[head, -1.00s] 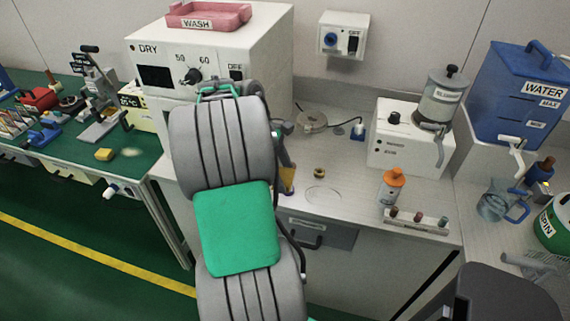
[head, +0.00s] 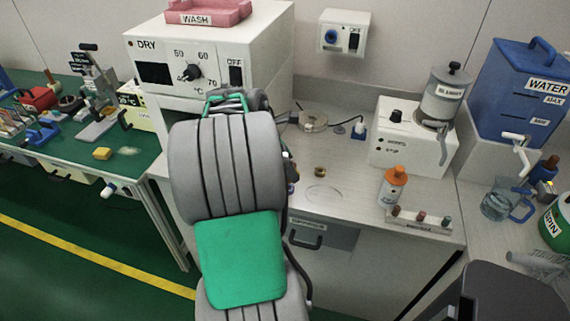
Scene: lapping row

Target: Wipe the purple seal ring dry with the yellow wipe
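My gripper is hidden behind my own grey arm, which fills the middle of the head view; only a small dark part near my wrist (head: 292,172) shows at its right edge. I cannot see the fingertips or whether they hold anything.
A small brass ring (head: 320,172) lies on the grey bench by a marked circle. An orange-capped bottle (head: 393,187) and a rack of small pegs (head: 420,220) stand to its right. The DRY oven (head: 210,60) is behind my arm. A blue water tank (head: 520,95) is at right.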

